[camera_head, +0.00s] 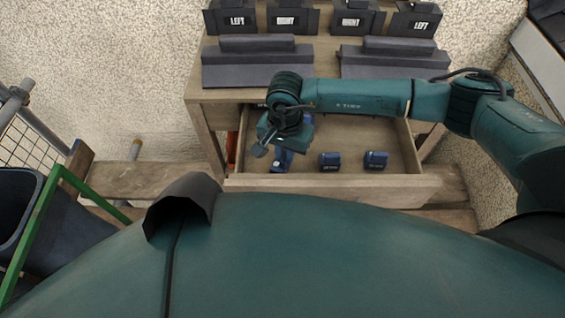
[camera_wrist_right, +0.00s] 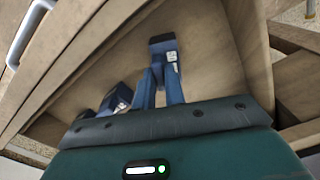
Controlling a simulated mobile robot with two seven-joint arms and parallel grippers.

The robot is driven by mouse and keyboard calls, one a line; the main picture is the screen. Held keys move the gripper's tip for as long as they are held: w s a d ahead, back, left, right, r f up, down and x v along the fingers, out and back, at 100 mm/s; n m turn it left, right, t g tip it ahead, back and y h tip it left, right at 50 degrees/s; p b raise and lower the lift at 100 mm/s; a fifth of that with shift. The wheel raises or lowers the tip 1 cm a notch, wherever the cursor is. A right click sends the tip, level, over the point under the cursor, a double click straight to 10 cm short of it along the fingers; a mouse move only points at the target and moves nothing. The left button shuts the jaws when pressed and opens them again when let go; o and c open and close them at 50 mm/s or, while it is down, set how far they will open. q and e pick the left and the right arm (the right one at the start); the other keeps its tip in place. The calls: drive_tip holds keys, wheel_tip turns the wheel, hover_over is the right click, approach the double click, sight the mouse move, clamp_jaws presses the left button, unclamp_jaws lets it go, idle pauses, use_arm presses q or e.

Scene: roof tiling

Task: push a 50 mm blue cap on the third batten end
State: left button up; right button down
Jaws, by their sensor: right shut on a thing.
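My right gripper (camera_wrist_right: 160,82) reaches down into an open wooden drawer. It is shut on a blue cap (camera_wrist_right: 164,48) with a white label, which sits at the fingertips in the right wrist view. In the head view the held blue cap (camera_head: 281,161) shows partly, below the wrist, at the left of the drawer. Two more blue caps, one in the middle (camera_head: 330,161) and one to its right (camera_head: 376,160), lie on the drawer floor. The batten ends are not in view. My left gripper is not in view.
The drawer (camera_head: 330,183) hangs open under a wooden bench (camera_head: 205,97). Dark tiles (camera_head: 258,70) and black blocks marked LEFT (camera_head: 237,22) and RIGHT (camera_head: 287,21) stand on the bench. A green-edged frame (camera_head: 32,236) and a dark bin are at left.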

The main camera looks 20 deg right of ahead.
drive_tip(key=shift+r+p, duration=1.2)
drive_tip(key=shift+r, duration=1.1)
